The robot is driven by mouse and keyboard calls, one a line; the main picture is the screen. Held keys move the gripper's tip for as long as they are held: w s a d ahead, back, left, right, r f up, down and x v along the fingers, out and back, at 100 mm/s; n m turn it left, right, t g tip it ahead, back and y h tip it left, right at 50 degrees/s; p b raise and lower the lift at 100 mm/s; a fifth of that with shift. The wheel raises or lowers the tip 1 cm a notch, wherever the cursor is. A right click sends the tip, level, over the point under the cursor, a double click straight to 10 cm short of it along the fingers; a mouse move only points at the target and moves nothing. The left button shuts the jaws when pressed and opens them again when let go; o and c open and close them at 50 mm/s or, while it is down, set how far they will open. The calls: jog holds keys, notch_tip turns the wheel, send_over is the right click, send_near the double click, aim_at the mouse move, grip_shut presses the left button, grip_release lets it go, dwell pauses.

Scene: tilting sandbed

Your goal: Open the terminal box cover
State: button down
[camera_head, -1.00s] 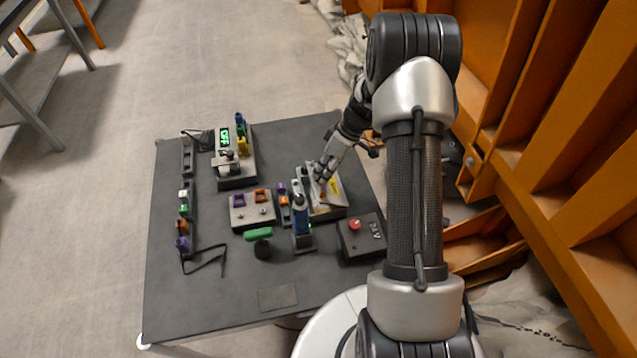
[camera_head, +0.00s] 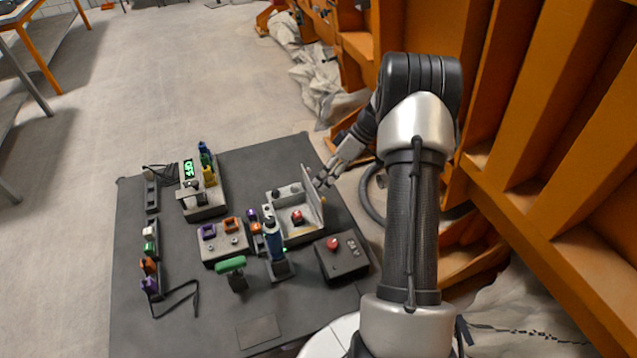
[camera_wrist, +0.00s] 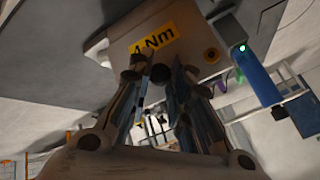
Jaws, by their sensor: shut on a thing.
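The terminal box (camera_head: 290,240) stands on the right part of the dark table, with its inside showing a red part (camera_head: 297,216). Its cover (camera_head: 312,200) stands raised, roughly upright, along the box's right side. My gripper (camera_head: 321,182) is at the cover's upper part, on its right side, and is shut on the cover. In the wrist view the cover (camera_wrist: 192,38) fills the top middle with a yellow torque label (camera_wrist: 154,39), and my gripper's fingertips (camera_wrist: 147,74) are close together against it. The exact contact is hidden.
A blue tool (camera_head: 272,240) stands upright in front of the box. A dark box with a red button (camera_head: 334,244) sits at front right. Orange and purple connectors (camera_head: 220,230) are left. An orange steel frame (camera_head: 530,130) rises close on the right.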

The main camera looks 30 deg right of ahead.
jog(key=shift+s+d+f, duration=0.2)
jog(key=shift+f, duration=0.35)
jog(key=shift+s+d+f, duration=0.2)
jog(key=shift+f, duration=0.3)
jog(key=c, duration=1.9)
grip_release()
jog(key=shift+c, duration=0.2)
jog(key=o, duration=0.5)
jog(key=shift+w+f, duration=0.1)
jog(key=shift+w, duration=0.2)
jog(key=shift+a, duration=0.1)
jog(key=v, duration=1.2)
jog(key=shift+d, duration=0.3)
